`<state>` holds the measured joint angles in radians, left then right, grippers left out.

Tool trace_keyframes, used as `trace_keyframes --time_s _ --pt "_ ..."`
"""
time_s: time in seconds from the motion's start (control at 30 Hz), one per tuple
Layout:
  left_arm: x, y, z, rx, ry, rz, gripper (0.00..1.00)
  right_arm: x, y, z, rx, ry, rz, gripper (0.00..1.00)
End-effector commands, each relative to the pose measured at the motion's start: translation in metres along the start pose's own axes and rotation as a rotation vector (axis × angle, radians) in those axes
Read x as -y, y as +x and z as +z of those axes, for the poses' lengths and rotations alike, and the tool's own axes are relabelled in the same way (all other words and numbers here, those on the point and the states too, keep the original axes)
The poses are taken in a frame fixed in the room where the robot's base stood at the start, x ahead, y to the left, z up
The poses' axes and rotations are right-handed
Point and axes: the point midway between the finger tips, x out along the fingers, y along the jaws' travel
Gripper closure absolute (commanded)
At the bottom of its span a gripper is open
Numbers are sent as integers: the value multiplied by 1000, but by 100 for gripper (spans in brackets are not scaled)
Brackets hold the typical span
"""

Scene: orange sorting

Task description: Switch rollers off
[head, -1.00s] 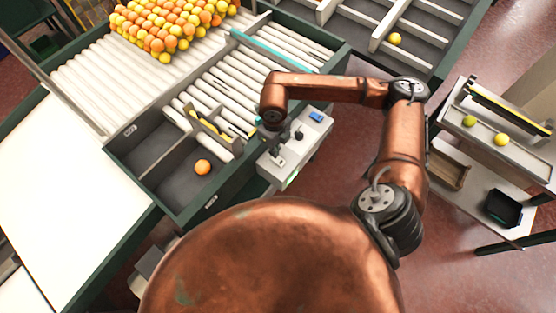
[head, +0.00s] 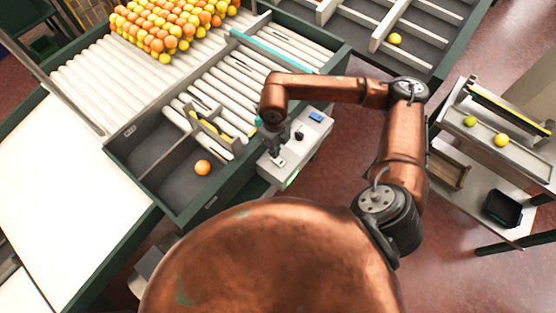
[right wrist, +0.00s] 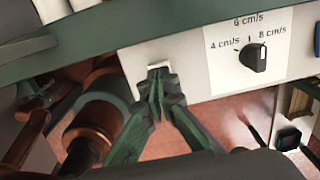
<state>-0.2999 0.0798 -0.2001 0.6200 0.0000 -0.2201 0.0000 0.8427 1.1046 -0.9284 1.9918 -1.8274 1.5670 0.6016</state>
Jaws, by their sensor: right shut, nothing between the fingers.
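The white control box (head: 308,138) is fixed to the near right side of the roller table. Its panel also shows in the right wrist view (right wrist: 205,65), with a black speed knob (right wrist: 254,57) among marks for 4, 6 and 8 cm/s. A small white switch (right wrist: 157,67) sits left of the knob, partly hidden by my fingertips. My right gripper (head: 275,152) is shut and empty, its tips (right wrist: 160,82) at the switch; I cannot tell whether they touch it. The white rollers (head: 225,95) lie behind the box. My left gripper is not in view.
A pile of oranges and yellow fruit (head: 165,25) lies on the far rollers. One orange (head: 202,167) is in the dark near compartment. A side stand (head: 480,145) with two fruits is at the right. Red floor lies between it and the table.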

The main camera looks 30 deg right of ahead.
Motion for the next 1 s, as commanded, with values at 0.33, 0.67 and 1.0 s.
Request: trace_keyframes --time_s 0.33,0.67,1.0 --pt "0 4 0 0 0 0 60 0 4 0 0 0 0 100" --pt "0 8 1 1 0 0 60 0 9 0 0 0 0 100" --pt "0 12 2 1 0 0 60 0 14 0 0 0 0 100"
